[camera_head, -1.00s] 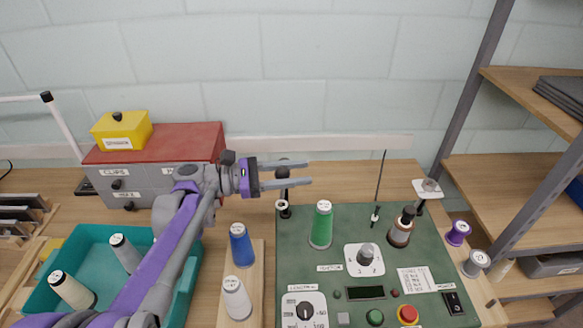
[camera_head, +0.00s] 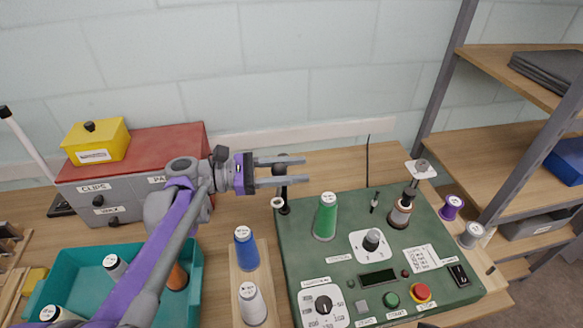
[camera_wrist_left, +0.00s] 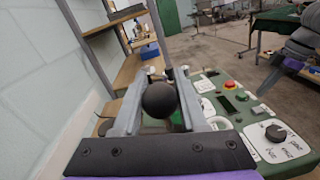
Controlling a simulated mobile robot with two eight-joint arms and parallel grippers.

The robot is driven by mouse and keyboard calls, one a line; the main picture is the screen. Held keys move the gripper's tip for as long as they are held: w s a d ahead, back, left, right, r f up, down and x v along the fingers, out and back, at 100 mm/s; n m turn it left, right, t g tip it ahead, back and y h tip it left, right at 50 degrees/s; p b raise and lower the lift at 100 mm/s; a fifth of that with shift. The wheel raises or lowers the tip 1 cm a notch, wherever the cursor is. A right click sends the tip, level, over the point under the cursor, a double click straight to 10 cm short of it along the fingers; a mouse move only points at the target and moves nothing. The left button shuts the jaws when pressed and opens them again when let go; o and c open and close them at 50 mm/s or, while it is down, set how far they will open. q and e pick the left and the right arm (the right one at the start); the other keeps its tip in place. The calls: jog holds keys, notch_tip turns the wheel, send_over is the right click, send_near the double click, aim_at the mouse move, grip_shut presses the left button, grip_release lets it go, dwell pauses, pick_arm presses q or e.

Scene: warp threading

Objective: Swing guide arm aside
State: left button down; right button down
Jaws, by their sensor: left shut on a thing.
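My left gripper (camera_head: 280,171) reaches in from the left over the back left corner of the green machine panel (camera_head: 300,255). Its two fingers are shut around the dark ball knob (camera_wrist_left: 160,99) atop the guide arm's black post (camera_head: 284,197). In the left wrist view the round knob sits between the fingers. A small white ring (camera_head: 278,203) is at the post's side, lower down. The fingers partly hide the knob in the head view. My right gripper is not in view.
A green thread cone (camera_head: 326,216) stands on the panel right of the post. Blue (camera_head: 245,248) and white (camera_head: 252,304) cones stand on a wooden strip at left. A thin rod (camera_head: 367,160) rises behind the panel.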

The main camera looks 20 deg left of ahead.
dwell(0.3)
pick_arm(q)
jog(key=shift+c, duration=2.3)
grip_release()
jog(key=b+v, duration=0.1)
jog(key=v, duration=1)
jog(key=shift+w, duration=0.15)
